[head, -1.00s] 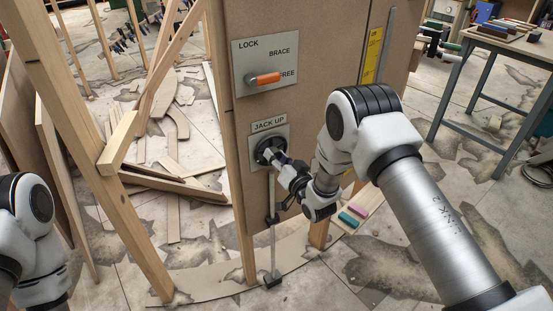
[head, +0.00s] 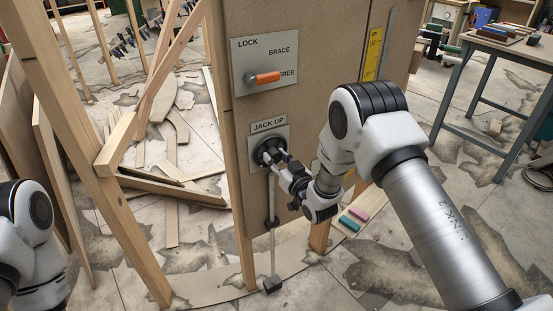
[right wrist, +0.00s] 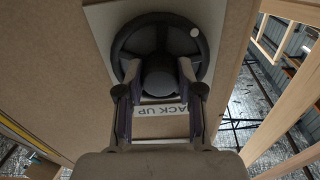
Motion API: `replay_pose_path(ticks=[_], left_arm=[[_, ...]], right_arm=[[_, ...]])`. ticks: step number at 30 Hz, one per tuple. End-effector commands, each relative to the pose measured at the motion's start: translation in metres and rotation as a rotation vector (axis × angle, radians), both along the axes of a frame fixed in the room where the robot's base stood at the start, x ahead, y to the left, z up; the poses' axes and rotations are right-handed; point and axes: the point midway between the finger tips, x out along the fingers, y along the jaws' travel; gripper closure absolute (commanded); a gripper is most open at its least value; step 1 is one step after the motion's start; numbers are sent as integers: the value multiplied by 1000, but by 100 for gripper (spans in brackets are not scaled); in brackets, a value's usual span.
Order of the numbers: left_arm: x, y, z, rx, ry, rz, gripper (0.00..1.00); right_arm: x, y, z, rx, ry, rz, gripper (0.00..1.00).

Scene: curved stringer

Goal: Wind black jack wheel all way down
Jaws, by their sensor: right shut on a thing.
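The black jack wheel (head: 266,149) sits on a grey plate under the JACK UP label (head: 269,124) on the brown panel. My right gripper (head: 277,157) is shut on the wheel, its fingers partly covering it. In the right wrist view the wheel (right wrist: 142,36) faces the camera, with a pale knob (right wrist: 194,32) at the upper right of its rim. There the right gripper's fingers (right wrist: 160,80) lie on either side of the central hub. A thin metal rod (head: 272,200) runs down below the wheel to a dark foot (head: 272,285) near the floor. My left gripper is out of view.
Above the wheel is a plate marked LOCK, BRACE, FREE with an orange handle (head: 264,77). Wooden posts (head: 135,220) stand left of the panel. Teal and pink blocks (head: 349,223) lie at its lower right. A metal-legged table (head: 500,60) stands at the right.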

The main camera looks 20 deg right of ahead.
Motion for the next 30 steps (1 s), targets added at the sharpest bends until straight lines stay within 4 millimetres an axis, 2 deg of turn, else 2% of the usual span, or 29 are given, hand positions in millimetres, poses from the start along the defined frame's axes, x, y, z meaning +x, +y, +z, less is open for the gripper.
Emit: replay_pose_path(ticks=[5, 6, 8, 17, 20, 23, 30], left_arm=[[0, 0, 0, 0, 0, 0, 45], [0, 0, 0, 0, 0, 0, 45], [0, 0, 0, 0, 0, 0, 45], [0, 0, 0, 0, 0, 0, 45], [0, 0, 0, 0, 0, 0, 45], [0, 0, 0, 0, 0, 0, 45], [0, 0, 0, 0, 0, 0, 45]], right_arm=[[1, 0, 2, 1, -4, -1, 98], [1, 0, 2, 1, -4, -1, 56], [1, 0, 2, 1, -4, -1, 38], [0, 0, 1, 1, -1, 0, 38], [-7, -2, 0, 2, 2, -1, 38], [-24, -6, 0, 1, 3, -2, 38], [-84, -19, 0, 2, 3, -2, 38]])
